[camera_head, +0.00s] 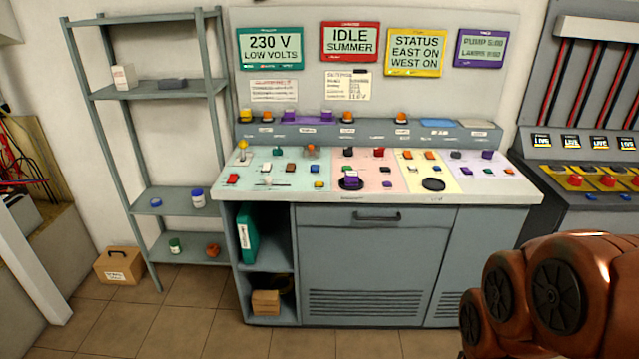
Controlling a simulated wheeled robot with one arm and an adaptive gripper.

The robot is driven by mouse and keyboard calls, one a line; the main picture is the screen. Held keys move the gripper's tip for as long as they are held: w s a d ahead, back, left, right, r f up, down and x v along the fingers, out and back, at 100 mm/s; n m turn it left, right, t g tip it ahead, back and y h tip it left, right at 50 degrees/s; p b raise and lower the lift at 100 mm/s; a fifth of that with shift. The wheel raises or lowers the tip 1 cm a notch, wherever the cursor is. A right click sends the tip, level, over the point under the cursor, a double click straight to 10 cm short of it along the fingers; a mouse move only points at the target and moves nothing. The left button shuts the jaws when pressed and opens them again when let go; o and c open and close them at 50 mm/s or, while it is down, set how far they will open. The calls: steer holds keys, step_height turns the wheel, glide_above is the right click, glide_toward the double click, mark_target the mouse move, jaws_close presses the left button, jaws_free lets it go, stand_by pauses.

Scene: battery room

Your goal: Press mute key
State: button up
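A grey control console (376,260) stands against the wall. Its sloped top (465,196) has teal, pink, cream and lilac zones crowded with small buttons, knobs and switches. Behind them a raised ledge (480,136) carries another row of coloured keys, among them an orange key (347,116), a purple key (327,115) and a blue flat key (437,122). The labels are too small to read, so I cannot tell which one is the mute key. My gripper is out of view; only brown-orange links of my arm show at the lower right, in front of the console's right side.
A grey shelf rack (160,90) stands left of the console, with a cardboard box (118,265) on the floor beside it. A second panel with red-handled switches (575,180) stands at the right. The tiled floor (190,325) before the console looks clear.

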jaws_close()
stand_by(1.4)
